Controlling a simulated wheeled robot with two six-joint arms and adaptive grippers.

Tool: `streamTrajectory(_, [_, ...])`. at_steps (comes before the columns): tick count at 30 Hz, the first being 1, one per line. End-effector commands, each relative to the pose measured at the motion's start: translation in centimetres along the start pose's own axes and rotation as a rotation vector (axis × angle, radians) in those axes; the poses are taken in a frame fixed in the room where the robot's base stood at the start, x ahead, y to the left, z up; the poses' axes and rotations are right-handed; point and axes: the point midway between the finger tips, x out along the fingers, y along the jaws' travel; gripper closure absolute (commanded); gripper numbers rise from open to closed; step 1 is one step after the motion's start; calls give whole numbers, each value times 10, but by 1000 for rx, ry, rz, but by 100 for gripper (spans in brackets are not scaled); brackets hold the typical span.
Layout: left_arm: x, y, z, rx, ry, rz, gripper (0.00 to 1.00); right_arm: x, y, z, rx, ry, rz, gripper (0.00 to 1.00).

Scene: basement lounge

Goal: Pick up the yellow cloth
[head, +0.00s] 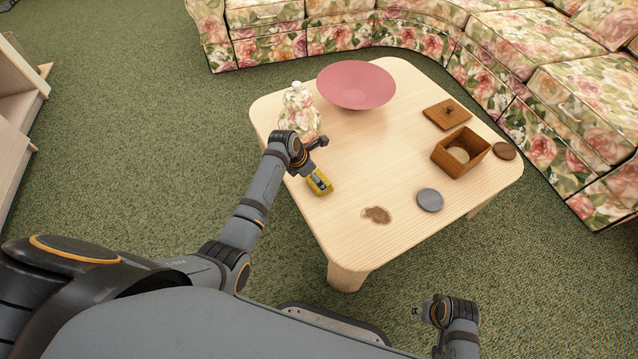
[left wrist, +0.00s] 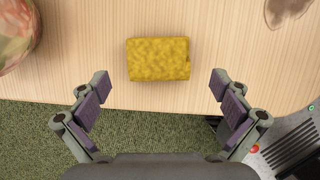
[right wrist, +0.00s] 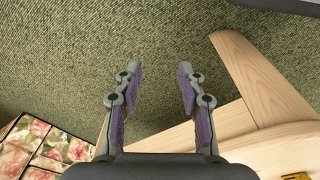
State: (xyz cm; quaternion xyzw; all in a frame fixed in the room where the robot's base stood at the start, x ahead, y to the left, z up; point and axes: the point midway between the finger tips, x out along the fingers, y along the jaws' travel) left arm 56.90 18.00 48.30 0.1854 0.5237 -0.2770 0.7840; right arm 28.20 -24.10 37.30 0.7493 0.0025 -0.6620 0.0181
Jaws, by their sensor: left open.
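The yellow cloth (head: 325,190) is a small folded block lying near the left front edge of the wooden table. In the left wrist view the cloth (left wrist: 158,59) lies flat on the wood, centred beyond my fingertips. My left gripper (head: 320,163) is over that table edge, its fingers wide apart and empty; in its wrist view the gripper (left wrist: 160,80) frames the cloth without touching it. One finger hides part of the cloth in the head view. My right gripper (right wrist: 158,68) is open and empty, low in front of the table; it also shows in the head view (head: 422,311).
The table (head: 350,215) holds a floral bottle (head: 298,112) close behind my left gripper, a pink bowl (head: 356,84), a wooden box (head: 461,152), its lid (head: 447,114), a grey disc (head: 430,200), a brown coaster (head: 504,151) and a brown stain (head: 376,215). A floral sofa (head: 560,75) stands behind.

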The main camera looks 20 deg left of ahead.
Motion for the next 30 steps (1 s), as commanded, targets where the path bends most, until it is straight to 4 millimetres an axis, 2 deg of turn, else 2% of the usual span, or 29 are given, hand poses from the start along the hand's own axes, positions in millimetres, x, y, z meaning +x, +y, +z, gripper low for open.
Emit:
streamTrajectory(6, [29, 1, -5, 0, 1, -1, 0, -43, -10, -8, -9, 0, -20, 60])
streamTrajectory(12, [47, 1, -4, 1, -1, -1, 0, -80, -16, -7, -17, -7, -34, 60])
streamTrajectory(16, [49, 1, -4, 1, 0, -1, 0, -88, -17, -6, -19, -9, -37, 60])
streamTrajectory(21, [48, 1, -4, 1, 0, -1, 0, -89, -17, -6, -19, -9, -37, 60])
streamTrajectory(30, [48, 1, -4, 0, 0, 0, 39, -88, -17, -6, -19, -9, -37, 60])
